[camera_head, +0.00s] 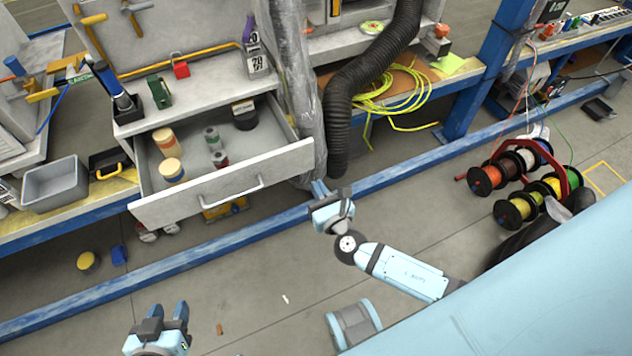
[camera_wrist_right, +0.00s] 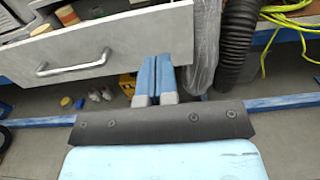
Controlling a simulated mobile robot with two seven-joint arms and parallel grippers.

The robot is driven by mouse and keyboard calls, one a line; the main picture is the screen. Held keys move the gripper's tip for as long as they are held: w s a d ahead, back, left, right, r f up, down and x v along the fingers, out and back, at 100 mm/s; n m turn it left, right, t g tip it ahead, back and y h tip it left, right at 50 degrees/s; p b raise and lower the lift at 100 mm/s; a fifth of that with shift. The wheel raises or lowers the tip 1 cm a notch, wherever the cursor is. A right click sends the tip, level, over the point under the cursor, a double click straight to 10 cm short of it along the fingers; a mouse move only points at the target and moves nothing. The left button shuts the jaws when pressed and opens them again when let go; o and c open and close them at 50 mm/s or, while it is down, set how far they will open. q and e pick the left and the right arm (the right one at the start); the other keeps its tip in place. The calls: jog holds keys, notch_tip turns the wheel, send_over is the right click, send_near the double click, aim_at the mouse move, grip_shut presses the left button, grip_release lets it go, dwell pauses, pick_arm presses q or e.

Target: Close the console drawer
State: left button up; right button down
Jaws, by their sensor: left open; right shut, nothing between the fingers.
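The console drawer (camera_head: 218,191) is pulled out from the grey console, with a silver bar handle (camera_head: 232,193) on its front. Inside it stand several small jars and spools. My right gripper (camera_head: 320,188) is shut and empty, just right of the drawer front's right end. In the right wrist view the shut fingers (camera_wrist_right: 155,75) overlap the right part of the drawer front (camera_wrist_right: 110,45); I cannot tell whether they touch it. The handle also shows there, left of the fingers. My left gripper (camera_head: 168,312) is open and empty, low over the floor and away from the drawer.
A black corrugated hose (camera_head: 350,95) and a plastic-wrapped column (camera_head: 293,85) stand right of the drawer. A blue floor-level rail (camera_head: 270,228) runs below it. A grey bin (camera_head: 54,183) sits at left. Cable spools (camera_head: 520,185) stand at right. Floor in front is mostly clear.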

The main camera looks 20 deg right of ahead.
aim_at(297, 149)
pick_arm(q)
jog(key=shift+w+f+b, duration=0.1)
jog(key=shift+b, duration=0.2)
pick_arm(e)
jog(key=w, duration=1.1)
jog(key=shift+w, duration=0.15)
